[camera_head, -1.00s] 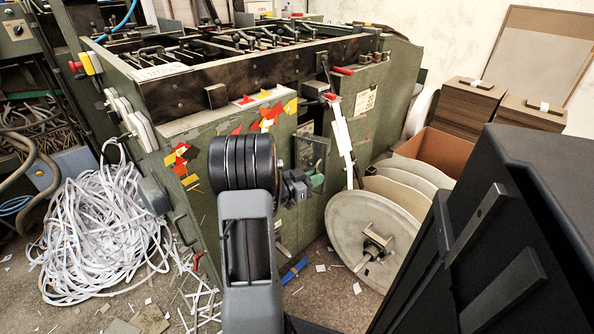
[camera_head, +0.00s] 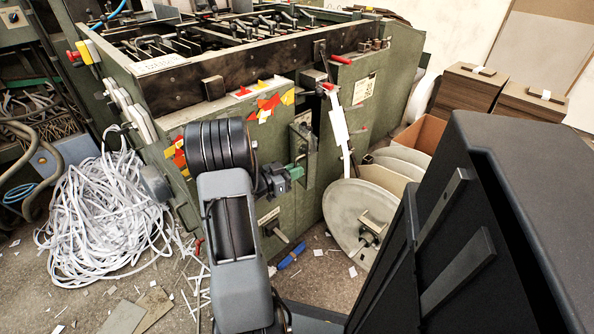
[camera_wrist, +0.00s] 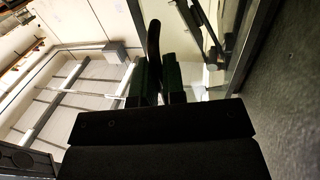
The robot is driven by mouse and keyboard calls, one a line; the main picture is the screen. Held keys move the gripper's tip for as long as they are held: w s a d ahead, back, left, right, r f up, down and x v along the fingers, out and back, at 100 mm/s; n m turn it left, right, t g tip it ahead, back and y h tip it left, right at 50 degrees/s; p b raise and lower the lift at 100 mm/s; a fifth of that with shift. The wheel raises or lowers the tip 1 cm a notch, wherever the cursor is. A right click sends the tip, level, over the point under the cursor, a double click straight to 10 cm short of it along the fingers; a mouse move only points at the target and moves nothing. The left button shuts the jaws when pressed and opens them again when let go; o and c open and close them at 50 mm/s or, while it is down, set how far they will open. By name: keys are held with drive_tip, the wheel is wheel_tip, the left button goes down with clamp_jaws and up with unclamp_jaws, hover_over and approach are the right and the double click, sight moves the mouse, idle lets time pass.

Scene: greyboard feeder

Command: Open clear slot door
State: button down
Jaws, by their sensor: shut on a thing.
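The slot door (camera_head: 302,146) is a narrow upright panel on the green machine's front, right of my arm. It appears swung out at an angle, with a dark slot gap beside its right edge. My gripper (camera_head: 294,172) is at the door's lower left part, partly hidden by my wrist. In the wrist view, my gripper's green-padded fingers (camera_wrist: 153,82) are shut on a dark curved handle (camera_wrist: 153,42). The handle's join to the door is not clear there.
The green machine (camera_head: 345,110) fills the middle. A white strip pile (camera_head: 100,215) lies left. A pale disc reel (camera_head: 350,210) stands right of the slot, near a cardboard box (camera_head: 425,133). A blue object (camera_head: 292,256) and scraps lie on the floor.

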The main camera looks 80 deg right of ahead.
drive_tip(key=shift+w+d+r, duration=0.1)
drive_tip(key=shift+w, duration=0.05)
drive_tip(key=c, duration=1.5)
unclamp_jaws()
drive_tip(key=shift+r, duration=0.35)
wheel_tip(320, 180, up, 3)
drive_tip(key=shift+r+p, duration=0.1)
drive_tip(key=shift+p, duration=1.05)
drive_tip(key=s+a+r+p, duration=0.1)
drive_tip(key=s+a+r, duration=0.2)
drive_tip(key=a+r, duration=0.6)
drive_tip(key=shift+s+a+p, duration=0.15)
drive_tip(key=shift+a+p, duration=0.15)
drive_tip(key=shift+a, duration=2.05)
